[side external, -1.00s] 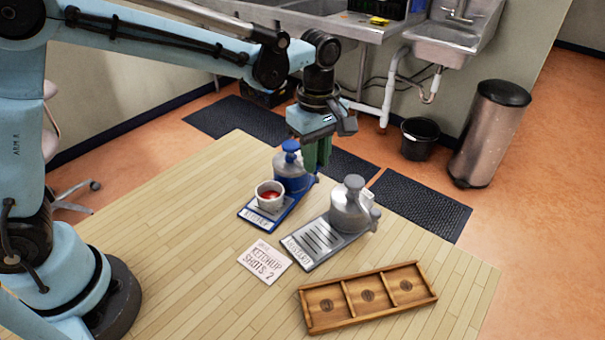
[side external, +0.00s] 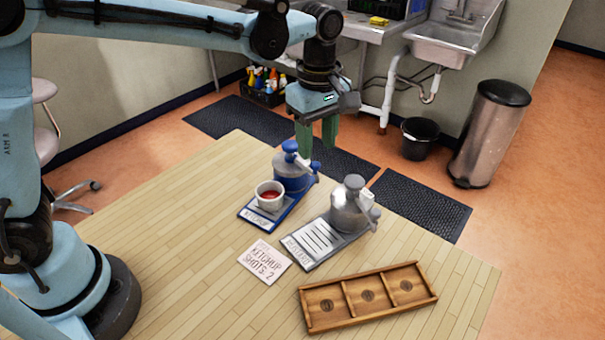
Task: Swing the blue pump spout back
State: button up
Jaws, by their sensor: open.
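The blue pump (side external: 291,178) stands at the back of a blue tray labelled ketchup (side external: 246,213). Its spout (side external: 305,163) points to the right and back, away from the cup. A white cup (side external: 269,203) with red sauce sits on the tray in front of the pump. My gripper (side external: 317,148) is open and empty, with green fingers pointing down. It is above and behind the pump's spout, apparently clear of it.
A grey pump (side external: 350,215) stands on a grey tray (side external: 299,257) to the right. A card reading "Ketchup shots 2" (side external: 264,262) lies in front. A wooden three-compartment tray (side external: 325,320) is at front right. The table's left part is clear.

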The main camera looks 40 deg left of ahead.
aim_at(313, 163)
notch_tip(313, 163, up, 8)
jog(key=shift+r, duration=0.15)
dwell(0.4)
jog(key=s+a+f+m+t, duration=0.7)
jog(key=s+a+m, duration=0.5)
jog(key=m, duration=0.3)
jog(key=shift+s+a+f, duration=0.15)
jog(key=shift+s+f, duration=0.05)
jog(key=shift+s, duration=0.4)
